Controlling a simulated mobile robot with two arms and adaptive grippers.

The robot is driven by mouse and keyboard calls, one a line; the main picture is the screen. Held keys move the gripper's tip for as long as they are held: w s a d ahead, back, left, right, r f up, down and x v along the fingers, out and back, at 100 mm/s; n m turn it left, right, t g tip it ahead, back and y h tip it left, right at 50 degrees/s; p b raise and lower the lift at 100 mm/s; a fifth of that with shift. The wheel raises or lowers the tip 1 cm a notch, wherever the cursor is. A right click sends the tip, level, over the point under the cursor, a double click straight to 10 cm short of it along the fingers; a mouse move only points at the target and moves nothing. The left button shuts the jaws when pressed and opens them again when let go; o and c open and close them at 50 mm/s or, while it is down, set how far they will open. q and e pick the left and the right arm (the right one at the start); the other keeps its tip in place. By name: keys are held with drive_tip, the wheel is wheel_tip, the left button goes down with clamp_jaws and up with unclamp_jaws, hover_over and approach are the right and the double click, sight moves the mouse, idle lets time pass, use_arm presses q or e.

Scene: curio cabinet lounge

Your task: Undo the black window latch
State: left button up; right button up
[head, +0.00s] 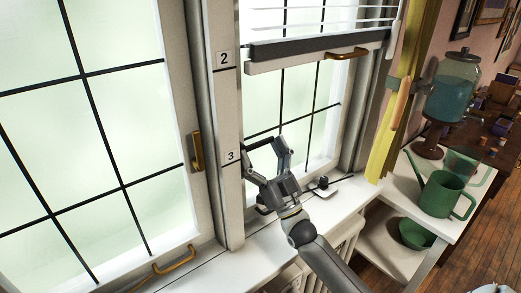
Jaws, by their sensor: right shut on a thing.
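My right gripper (266,172), grey with dark joints, reaches up from the bottom to the right-hand window, low beside the white post. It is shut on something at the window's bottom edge. A dark piece (263,209) shows just under it, which looks like part of the black window latch; the grip itself is mostly hidden by my fingers. Another small black latch-like knob (322,182) on a pale plate stands on the sill to the right, apart from the gripper. My left gripper is not in view.
The left window has a brass handle (197,150) and a brass pull (174,260). A blind (320,46) hangs over the right window. A green watering can (442,193) and green bowl (416,234) sit on the white shelf unit at right. The sill (240,265) is mostly clear.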

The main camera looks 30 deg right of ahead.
drive_tip(key=shift+d+r+m, duration=0.25)
drive_tip(key=shift+r+m, duration=0.05)
drive_tip(key=shift+r, duration=0.25)
drive_tip(key=o, duration=1.1)
drive_tip(key=shift+o, duration=0.7)
drive_tip(key=shift+w+d+f, duration=0.1)
drive_tip(key=shift+w+f, duration=0.05)
drive_tip(key=shift+f, duration=0.05)
drive_tip(key=shift+f+h, duration=0.15)
drive_tip(key=shift+h, duration=0.15)
